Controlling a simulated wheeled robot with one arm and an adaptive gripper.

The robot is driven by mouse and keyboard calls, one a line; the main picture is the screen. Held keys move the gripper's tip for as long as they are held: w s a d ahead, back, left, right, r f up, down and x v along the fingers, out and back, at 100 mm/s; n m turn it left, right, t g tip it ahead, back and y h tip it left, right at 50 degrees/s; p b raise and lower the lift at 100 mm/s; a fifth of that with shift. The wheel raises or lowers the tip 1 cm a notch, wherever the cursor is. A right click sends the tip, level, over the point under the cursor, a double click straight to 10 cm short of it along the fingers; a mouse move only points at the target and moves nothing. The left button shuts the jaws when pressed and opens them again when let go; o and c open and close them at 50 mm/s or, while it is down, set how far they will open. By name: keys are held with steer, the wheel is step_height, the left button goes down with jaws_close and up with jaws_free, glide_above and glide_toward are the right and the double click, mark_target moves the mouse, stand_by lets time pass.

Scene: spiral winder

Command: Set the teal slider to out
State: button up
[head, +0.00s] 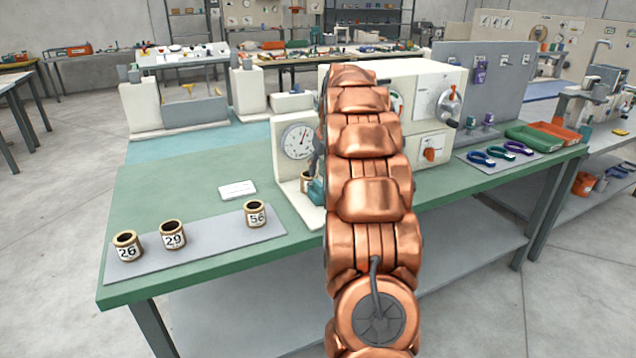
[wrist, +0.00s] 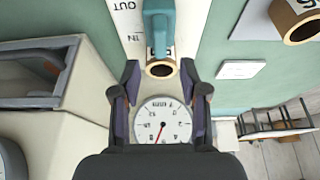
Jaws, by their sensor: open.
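The teal slider (wrist: 159,28) shows in the wrist view on a cream base, beside inverted OUT and IN labels. Its lower end is near the IN label; its exact setting I cannot tell. In the head view a bit of the slider (head: 316,191) shows left of my arm. A tan ring-shaped bobbin (wrist: 162,69) sits at the slider's end in the wrist view. My gripper (wrist: 161,72) is open, its fingers on both sides of the picture around the bobbin and the dial gauge (wrist: 163,122), with nothing held. In the head view my arm hides the gripper.
Bobbins numbered 26 (head: 127,247), 29 (head: 173,236) and 56 (head: 257,215) stand on a grey mat at the left. A white card (head: 237,190) lies behind them. The winder housing (head: 432,90) stands right of my arm, with pliers (head: 482,157) and trays farther right.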

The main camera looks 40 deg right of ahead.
mark_target(318, 181)
steer(key=p+x, duration=0.1)
steer(key=x, duration=0.5)
steer(key=shift+w+f, duration=0.15)
steer(key=shift+f, duration=0.2)
steer(key=shift+c, duration=0.4)
jaws_close()
